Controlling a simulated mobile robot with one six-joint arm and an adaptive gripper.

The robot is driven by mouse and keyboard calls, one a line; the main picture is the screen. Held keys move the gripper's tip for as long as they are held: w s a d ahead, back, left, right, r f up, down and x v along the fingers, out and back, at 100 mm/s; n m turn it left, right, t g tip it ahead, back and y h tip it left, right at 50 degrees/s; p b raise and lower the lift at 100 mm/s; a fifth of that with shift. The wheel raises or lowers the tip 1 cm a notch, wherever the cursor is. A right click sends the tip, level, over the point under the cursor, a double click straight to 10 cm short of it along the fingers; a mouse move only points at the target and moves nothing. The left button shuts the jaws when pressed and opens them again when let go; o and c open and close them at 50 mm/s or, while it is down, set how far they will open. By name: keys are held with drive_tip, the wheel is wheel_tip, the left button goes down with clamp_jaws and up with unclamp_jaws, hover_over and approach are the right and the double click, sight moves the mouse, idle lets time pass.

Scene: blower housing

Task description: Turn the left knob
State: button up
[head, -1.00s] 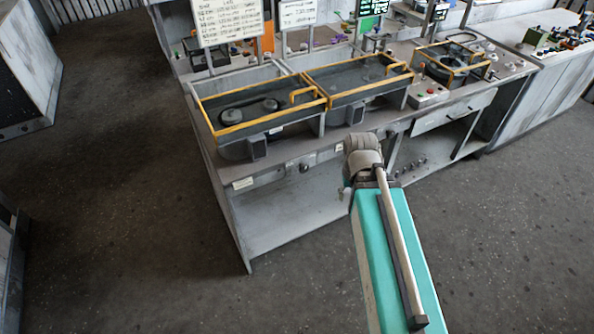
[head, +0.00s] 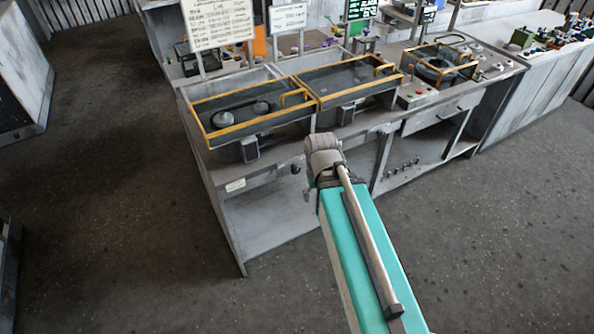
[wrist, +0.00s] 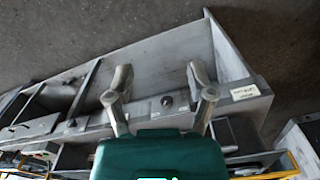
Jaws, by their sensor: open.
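The left knob (head: 295,169) is a small dark knob on the grey front panel of the workbench (head: 262,186), just left of my arm in the head view. In the wrist view the bench looks turned over, and the left knob (wrist: 166,101) shows between my two fingers, nearer the right one. My gripper (wrist: 158,80) is open and empty, its fingers spread either side of the knob in the picture. I cannot tell the depth gap; no contact shows. In the head view my own arm hides most of the gripper. Another dark knob (wrist: 71,123) lies further left in the wrist view.
Yellow-edged trays (head: 258,122) stand on the bench top. A white label (head: 235,185) is on the panel's left end. An open lower shelf (head: 262,220) lies below the panel. The floor (head: 120,190) to the left is clear.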

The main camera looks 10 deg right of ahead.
drive_tip(key=shift+o, duration=0.8)
drive_tip(key=shift+f, duration=0.25)
drive_tip(key=n+t+y+b, duration=0.2)
drive_tip(key=t+y+b, duration=0.3)
drive_tip(key=t+b, duration=1.45)
approach(297, 171)
wheel_tip(297, 171, up, 7)
drive_tip(key=s+d+g+b, duration=0.2)
drive_tip(key=g+b, duration=0.5)
drive_tip(key=shift+w, duration=0.15)
drive_tip(key=shift+w, duration=0.1)
drive_tip(key=b+x, duration=0.4)
drive_tip(key=x, duration=0.9)
drive_tip(key=shift+w+a+b, duration=0.15)
drive_tip(key=shift+w+b, duration=0.15)
drive_tip(key=shift+b, duration=0.05)
drive_tip(key=shift+c, duration=0.2)
